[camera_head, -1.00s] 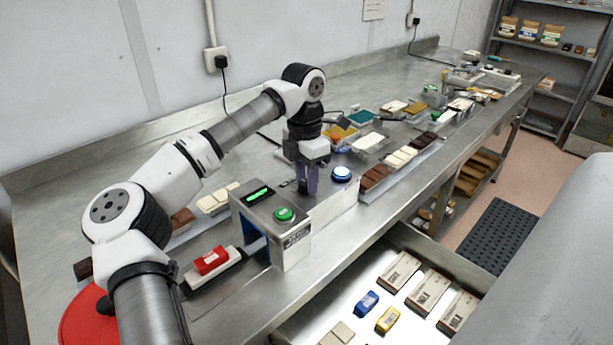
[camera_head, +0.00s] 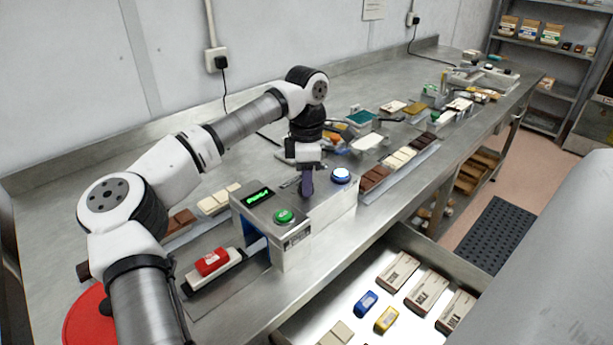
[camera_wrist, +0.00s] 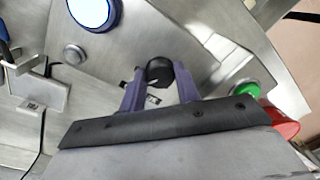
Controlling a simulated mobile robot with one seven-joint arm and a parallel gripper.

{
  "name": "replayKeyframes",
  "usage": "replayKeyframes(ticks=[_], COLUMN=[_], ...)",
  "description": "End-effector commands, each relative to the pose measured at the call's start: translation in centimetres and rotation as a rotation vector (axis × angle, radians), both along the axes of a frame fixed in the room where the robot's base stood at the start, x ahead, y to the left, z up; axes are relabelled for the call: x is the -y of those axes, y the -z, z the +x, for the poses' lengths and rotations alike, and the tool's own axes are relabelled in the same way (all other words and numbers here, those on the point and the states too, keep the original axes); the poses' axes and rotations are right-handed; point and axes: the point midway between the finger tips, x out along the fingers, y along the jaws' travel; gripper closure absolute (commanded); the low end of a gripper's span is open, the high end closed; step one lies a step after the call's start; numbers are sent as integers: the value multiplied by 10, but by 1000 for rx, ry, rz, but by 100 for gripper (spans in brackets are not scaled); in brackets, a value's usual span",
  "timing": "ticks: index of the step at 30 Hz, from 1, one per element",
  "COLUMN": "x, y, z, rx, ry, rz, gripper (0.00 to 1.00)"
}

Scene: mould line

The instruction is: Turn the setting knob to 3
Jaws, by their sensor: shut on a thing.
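The setting knob (camera_wrist: 159,70) is a small black round knob on the grey metal machine (camera_head: 325,212). It shows in the wrist view between the purple fingers of my gripper (camera_wrist: 160,80), which are shut on its sides. In the head view my gripper (camera_head: 307,188) points down onto the machine's top, and its fingers hide the knob. A small dark label lies by the knob in the wrist view, partly covered; I cannot read the knob's setting. The machine's display (camera_head: 258,195) shows green characters too small to read.
A green button (camera_head: 284,216) and a blue-lit button (camera_head: 342,175) flank my gripper on the machine. A red block (camera_head: 212,262) sits on a white holder at left. Chocolate moulds (camera_head: 375,178) stand to the right. An open drawer below holds boxes (camera_head: 398,271).

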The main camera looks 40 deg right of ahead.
Motion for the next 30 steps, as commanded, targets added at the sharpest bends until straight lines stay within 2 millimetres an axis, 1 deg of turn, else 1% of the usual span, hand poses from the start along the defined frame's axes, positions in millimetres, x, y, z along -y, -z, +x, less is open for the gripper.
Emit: replayKeyframes(ticks=[6,15,21,30], x=[0,0,0,0], y=[-2,-1,-1,-1], z=[-1,-1,-1,-1], rx=[1,1,1,0], ry=[196,410,495,541], rz=[-1,-2,-2,-3], gripper=[91,91,91,91])
